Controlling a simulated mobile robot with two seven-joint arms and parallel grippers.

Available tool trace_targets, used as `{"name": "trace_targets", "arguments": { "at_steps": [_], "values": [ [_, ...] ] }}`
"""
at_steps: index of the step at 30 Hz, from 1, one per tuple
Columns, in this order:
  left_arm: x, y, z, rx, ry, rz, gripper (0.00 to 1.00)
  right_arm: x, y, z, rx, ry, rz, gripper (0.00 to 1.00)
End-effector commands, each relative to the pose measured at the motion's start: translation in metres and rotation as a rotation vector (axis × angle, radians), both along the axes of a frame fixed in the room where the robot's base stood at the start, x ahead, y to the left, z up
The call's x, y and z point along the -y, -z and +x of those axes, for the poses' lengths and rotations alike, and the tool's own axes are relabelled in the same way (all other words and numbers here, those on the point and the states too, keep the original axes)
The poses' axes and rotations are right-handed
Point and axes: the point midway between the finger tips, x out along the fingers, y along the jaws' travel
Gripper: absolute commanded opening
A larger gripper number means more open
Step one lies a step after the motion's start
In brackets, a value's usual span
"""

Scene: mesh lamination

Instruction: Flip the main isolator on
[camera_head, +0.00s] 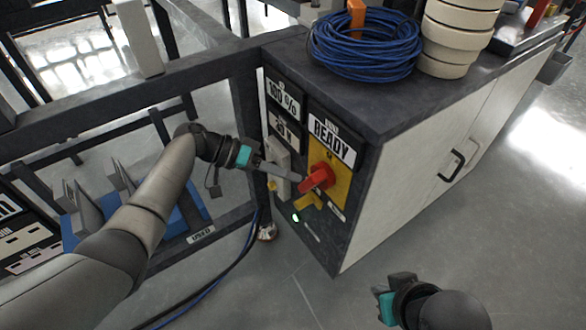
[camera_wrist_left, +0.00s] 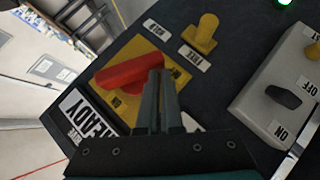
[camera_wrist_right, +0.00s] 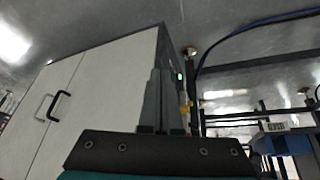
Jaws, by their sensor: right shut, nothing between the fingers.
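The red rotary handle of the main isolator (camera_head: 318,179) sits on a yellow plate (camera_head: 344,185) on the cabinet's dark end panel, under a READY sign (camera_head: 332,142). In the head view it slants from upper right to lower left. It also shows in the left wrist view (camera_wrist_left: 125,74). My left gripper (camera_head: 301,178) is at the handle, its fingers close together by one end of the red bar. Whether they hold it or only touch it is unclear. My right gripper (camera_head: 386,296) is shut and empty, low in front of the cabinet.
A grey switch box (camera_head: 278,165) with a black knob is beside the handle. A yellow knob (camera_wrist_left: 204,32) and a green lamp (camera_head: 296,217) are below it. Blue cable coil (camera_head: 364,45) and cream rolls (camera_head: 455,40) sit on the cabinet top.

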Motion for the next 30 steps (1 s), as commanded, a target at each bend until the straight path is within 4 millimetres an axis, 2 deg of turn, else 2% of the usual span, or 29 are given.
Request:
{"name": "trace_targets", "arguments": {
  "at_steps": [9, 30],
  "values": [
    [0.003, 0.015, -0.005, -0.004, 0.002, 0.001, 0.00, -0.014, 0.007, 0.015, 0.099, -0.025, 0.041, 0.00],
    [0.006, 0.022, -0.008, 0.000, 0.001, 0.001, 0.00, -0.020, 0.007, 0.021, 0.141, -0.032, 0.058, 0.00]
  ]
}}
